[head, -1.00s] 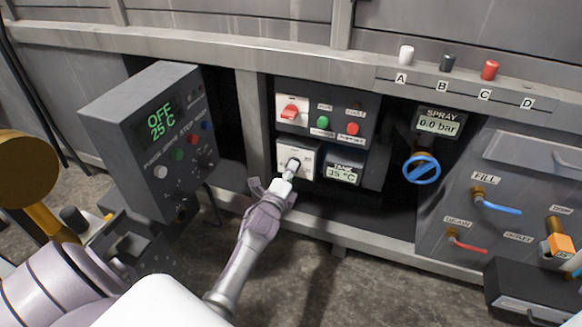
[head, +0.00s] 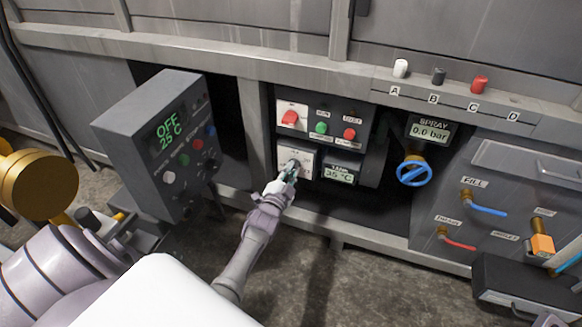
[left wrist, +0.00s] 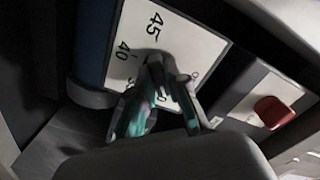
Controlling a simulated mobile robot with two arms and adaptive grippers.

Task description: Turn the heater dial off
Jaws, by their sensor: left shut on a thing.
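The heater dial's white plate (head: 305,156) sits low on the grey control panel, under a red switch (head: 289,118), in the head view. In the left wrist view the plate (left wrist: 178,38) shows the numbers 45 and 40. My left gripper (head: 290,170) is at the plate, shut on the dial's knob. In the left wrist view the fingers (left wrist: 165,95) cover the knob, so its pointer and setting are hidden. The tank display (head: 340,173) beside the plate reads 35 °C. My right gripper is not in view.
A grey box (head: 150,140) at left shows OFF 25 °C. Green (head: 321,128) and red (head: 349,134) buttons sit just above the tank display. A blue valve wheel (head: 414,174) under the spray display and hose fittings are to the right.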

